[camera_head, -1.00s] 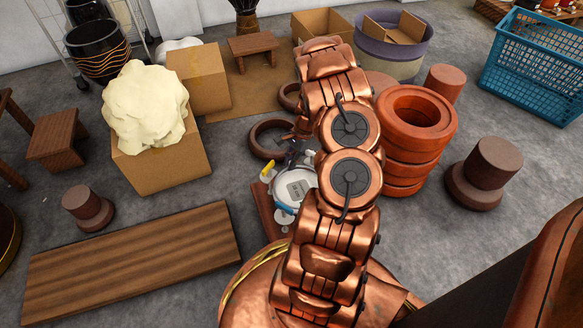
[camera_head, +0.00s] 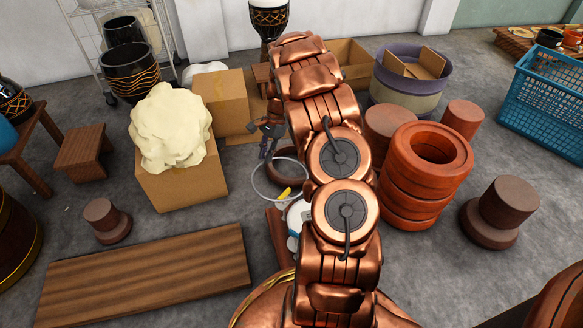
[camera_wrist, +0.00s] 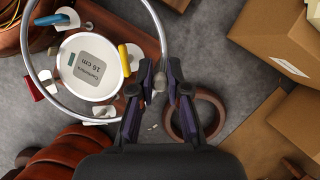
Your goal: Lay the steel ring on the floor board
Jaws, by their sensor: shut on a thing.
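The thin steel ring (camera_head: 254,184) hangs from my gripper (camera_head: 268,150), which is shut on its rim. In the wrist view the ring (camera_wrist: 163,38) runs up and left from between my fingertips (camera_wrist: 160,82), and the white disc fixture (camera_wrist: 90,66) shows through it. The fixture, with a label and coloured tabs, also shows in the head view (camera_head: 296,213), partly hidden by my arm. The floor board (camera_head: 145,278), a wide brown wooden plank, lies flat and bare at lower left in the head view, apart from the ring.
A cardboard box (camera_head: 185,186) with a cream lump (camera_head: 169,130) stands left of my gripper. A small brown pedestal (camera_head: 106,219) stands behind the board. A dark brown ring (camera_wrist: 212,112) lies near my fingers. Stacked orange rings (camera_head: 428,185) stand right of my arm.

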